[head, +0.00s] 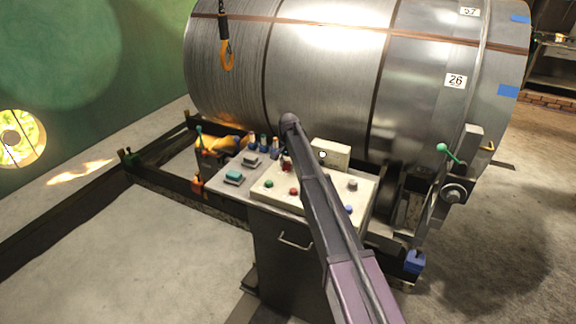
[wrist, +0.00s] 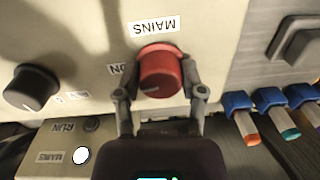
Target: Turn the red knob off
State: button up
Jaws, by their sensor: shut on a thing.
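The red knob (wrist: 160,74) sits on a cream panel under a label reading MAINS in the wrist view, where the picture is upside down. My gripper (wrist: 158,80) has one finger on each side of the knob and is shut on it. A partly covered label to the left of the knob shows a few letters. In the head view my arm ends over the control desk, and a bit of red (head: 286,164) shows beside my gripper (head: 287,158). The knob's pointer mark is hard to make out.
A black knob (wrist: 31,87) is left of the red one. Several blue-capped pieces (wrist: 238,103) stand close on the right. In the head view, the desk (head: 262,187) carries red, green and blue buttons, and a large metal drum (head: 320,70) stands behind it.

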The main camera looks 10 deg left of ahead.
jog(key=n, duration=0.8)
jog(key=shift+n, duration=0.3)
jog(key=n, duration=0.3)
jog(key=shift+n, duration=0.3)
jog(key=n, duration=0.4)
jog(key=shift+g, duration=0.3)
jog(key=o, duration=1.1)
jog(key=shift+o, duration=0.2)
